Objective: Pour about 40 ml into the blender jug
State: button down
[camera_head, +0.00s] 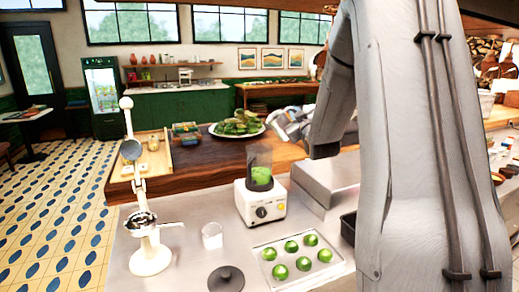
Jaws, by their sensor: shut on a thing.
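The blender (260,207) stands on the steel counter, a white base with a dark front knob. Its small clear jug (260,175) is upright on top and shows green inside; its level is hard to read. My gripper (284,123) is above and a little to the right of the jug, apart from it. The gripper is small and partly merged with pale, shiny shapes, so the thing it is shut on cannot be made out. No stream of liquid is visible.
A white press (150,257), a clear cup (212,237), a dark round lid (226,279) and a tray (262,275) of several green halves surround the blender. A steel box (325,180) stands right. A plate of greens (237,126) sits on the wooden counter behind.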

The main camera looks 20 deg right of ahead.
jog(key=shift+d+f+m+b, duration=0.3)
jog(key=shift+d+f+m, duration=0.2)
jog(key=shift+f+m, duration=0.25)
notch_tip(320, 180, down, 11)
jog(key=d+m+g+b, duration=0.1)
jog(key=d+m+b, duration=0.1)
jog(key=m+b, duration=0.2)
jog(key=shift+d+m, duration=0.25)
jog(key=shift+m, duration=0.7)
